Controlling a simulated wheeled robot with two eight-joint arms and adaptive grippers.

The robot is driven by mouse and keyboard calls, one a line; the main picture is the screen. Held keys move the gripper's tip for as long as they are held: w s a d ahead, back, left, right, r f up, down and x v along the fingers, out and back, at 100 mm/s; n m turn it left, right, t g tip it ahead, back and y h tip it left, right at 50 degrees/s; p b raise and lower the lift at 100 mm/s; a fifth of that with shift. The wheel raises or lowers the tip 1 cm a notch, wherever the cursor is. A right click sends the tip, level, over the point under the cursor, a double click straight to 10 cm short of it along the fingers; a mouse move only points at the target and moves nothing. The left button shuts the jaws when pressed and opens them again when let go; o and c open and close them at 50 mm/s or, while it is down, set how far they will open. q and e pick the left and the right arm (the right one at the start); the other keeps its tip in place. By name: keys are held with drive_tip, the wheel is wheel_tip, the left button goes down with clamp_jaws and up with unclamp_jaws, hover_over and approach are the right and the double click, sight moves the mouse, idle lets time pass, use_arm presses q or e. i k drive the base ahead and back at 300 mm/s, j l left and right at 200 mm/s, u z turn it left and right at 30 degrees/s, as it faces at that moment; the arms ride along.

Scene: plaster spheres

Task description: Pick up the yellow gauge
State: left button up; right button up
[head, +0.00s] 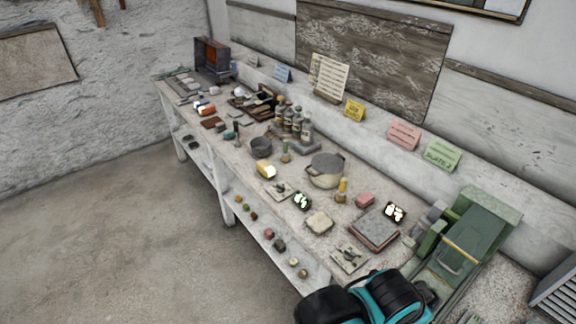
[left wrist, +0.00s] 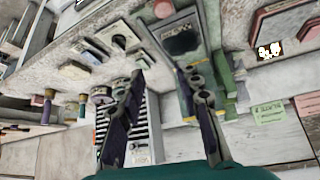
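A small yellow block-like object with a bright white face (head: 266,171), which looks like the yellow gauge, lies near the front edge of the workbench (head: 290,215), left of a pale pot. I cannot make out its markings. I cannot pick it out in the left wrist view. My left gripper (left wrist: 163,82) is open in the left wrist view, with its two dark fingers apart and nothing seen between them. In the head view a teal and black part of mine shows at the bottom, at the near end of the bench; no fingertips show there. My right gripper is not in view.
A yellow bottle-like item (head: 342,190) and a green machine (head: 468,240) stand further right. Open floor lies left.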

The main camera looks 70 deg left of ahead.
sight(266, 170)
drive_tip(key=u, duration=2.45)
drive_tip(key=z, duration=0.5)
drive_tip(key=l+z, duration=0.15)
drive_tip(key=z, duration=0.8)
drive_tip(key=u, duration=1.55)
drive_tip(key=z, duration=0.6)
drive_tip(key=i+j+z, duration=0.2)
drive_tip(key=z, duration=0.2)
drive_tip(key=i+j+z, duration=0.1)
drive_tip(key=j+z, duration=0.25)
drive_tip(key=i+j+z, duration=0.1)
drive_tip(key=j+z, duration=0.3)
